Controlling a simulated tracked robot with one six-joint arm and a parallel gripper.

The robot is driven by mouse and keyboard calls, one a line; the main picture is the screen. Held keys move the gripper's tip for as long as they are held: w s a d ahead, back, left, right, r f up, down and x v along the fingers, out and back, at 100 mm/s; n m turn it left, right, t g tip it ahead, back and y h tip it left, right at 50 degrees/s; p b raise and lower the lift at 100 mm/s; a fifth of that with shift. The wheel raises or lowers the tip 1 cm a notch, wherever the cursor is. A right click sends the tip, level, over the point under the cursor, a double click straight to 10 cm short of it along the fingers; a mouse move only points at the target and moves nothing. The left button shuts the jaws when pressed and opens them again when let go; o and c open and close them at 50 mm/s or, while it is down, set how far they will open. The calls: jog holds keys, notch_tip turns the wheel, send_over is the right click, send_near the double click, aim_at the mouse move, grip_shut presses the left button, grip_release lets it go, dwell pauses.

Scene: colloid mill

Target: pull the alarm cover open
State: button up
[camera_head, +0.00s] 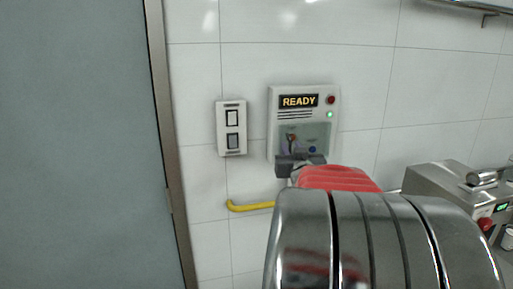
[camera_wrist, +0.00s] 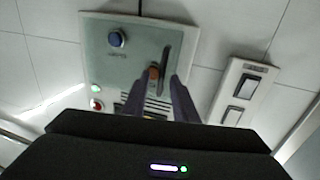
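The alarm panel (camera_head: 333,112) is a pale wall box with a lit READY display. Its see-through greenish cover (camera_head: 320,133) lies over the lower half and looks closed. In the wrist view the panel appears upside down, with the cover (camera_wrist: 100,50) over a blue button (camera_wrist: 116,39). A dark upright handle bar (camera_wrist: 166,62) is at the cover's side, near a small orange-brown part (camera_wrist: 153,73). My gripper (camera_wrist: 158,88) has its two dark fingers apart, with their tips close to the bar and orange part. I cannot tell whether they touch. In the head view my gripper (camera_head: 292,148) partly hides the cover.
A double switch plate (camera_head: 232,128) is on the tiled wall left of the panel. A grey door (camera_head: 75,140) is at far left. A yellow bar (camera_head: 250,206) runs below. A steel machine (camera_head: 440,180) stands at right.

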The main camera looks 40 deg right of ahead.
jog(key=shift+c, duration=0.2)
grip_shut()
dwell(1.1)
